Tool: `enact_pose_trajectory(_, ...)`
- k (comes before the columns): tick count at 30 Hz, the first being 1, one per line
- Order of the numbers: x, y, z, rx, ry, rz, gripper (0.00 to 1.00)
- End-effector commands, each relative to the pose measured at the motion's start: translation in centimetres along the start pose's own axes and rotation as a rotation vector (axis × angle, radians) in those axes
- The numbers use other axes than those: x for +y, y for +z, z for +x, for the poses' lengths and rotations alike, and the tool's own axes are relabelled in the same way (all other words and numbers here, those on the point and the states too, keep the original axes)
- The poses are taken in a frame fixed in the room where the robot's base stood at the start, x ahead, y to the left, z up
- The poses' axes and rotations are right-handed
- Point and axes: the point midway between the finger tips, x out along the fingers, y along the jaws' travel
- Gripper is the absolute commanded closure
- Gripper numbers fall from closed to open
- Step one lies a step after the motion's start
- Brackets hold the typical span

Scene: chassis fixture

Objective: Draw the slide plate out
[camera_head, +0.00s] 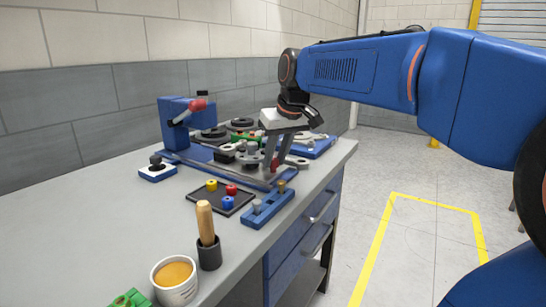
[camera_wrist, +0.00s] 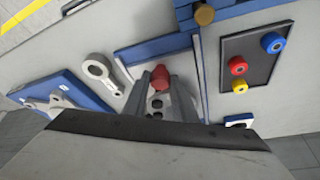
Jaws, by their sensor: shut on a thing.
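My gripper (camera_head: 271,168) reaches down over the blue fixture on the bench, with its jaws shut on a red knob (camera_wrist: 160,76). The knob shows between the two grey fingers in the wrist view, where my gripper (camera_wrist: 159,88) hides part of what lies beneath. A grey slide plate (camera_wrist: 179,103) with dark round spots lies below the knob. It appears to sit between the fixture's rails (camera_wrist: 199,70). In the head view the plate is mostly hidden by the fingers and nearby parts.
A blue post with a red-handled clamp (camera_head: 198,105) stands at the fixture's back left. A dark tray (camera_head: 222,198) with coloured knobs and a blue block (camera_head: 268,207) lie in front. A grey ring-ended part (camera_wrist: 97,68) lies beside the rails.

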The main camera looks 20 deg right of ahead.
Motion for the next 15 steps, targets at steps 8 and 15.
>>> enact_pose_trajectory(8, 0.08, 0.23, 0.02, -0.006, 0.002, 0.0, 0.57)
enact_pose_trajectory(15, 0.06, 0.15, -0.15, -0.004, 0.002, 0.0, 0.57)
